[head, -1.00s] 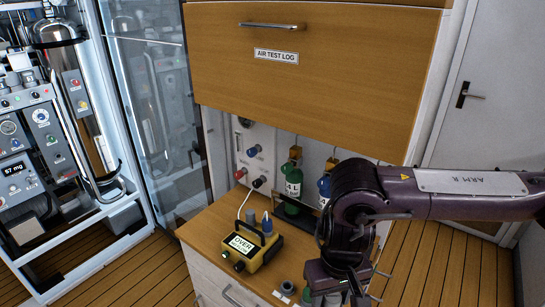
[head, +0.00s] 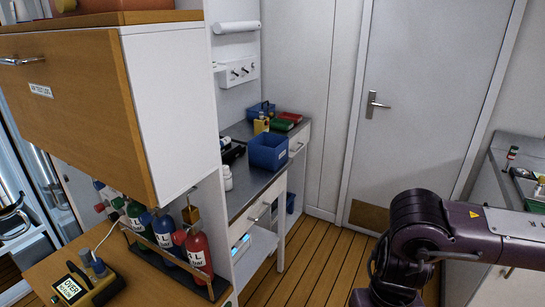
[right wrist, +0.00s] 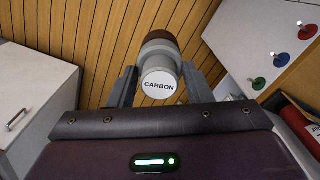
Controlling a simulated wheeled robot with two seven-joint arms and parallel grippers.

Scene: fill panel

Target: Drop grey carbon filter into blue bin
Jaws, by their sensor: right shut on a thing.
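The grey carbon filter (right wrist: 158,82), a short cylinder with a white end marked CARBON and a dark brown far part, sits between the fingers of my right gripper (right wrist: 160,72) in the right wrist view. The gripper is shut on it, above the wooden floor. In the head view my right arm (head: 425,225) is at the lower right; its hand is cut off by the bottom edge. The open blue bin (head: 268,153) stands on the grey counter at the picture's middle, well left of and beyond my arm. My left gripper is not in view.
Gas bottles (head: 197,252) stand in a rack on the wooden bench at left, beside a yellow meter (head: 78,288). A white bottle (head: 227,178) is left of the bin. A blue caddy (head: 262,109) and books are behind it. Wooden floor (head: 325,262) lies clear between.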

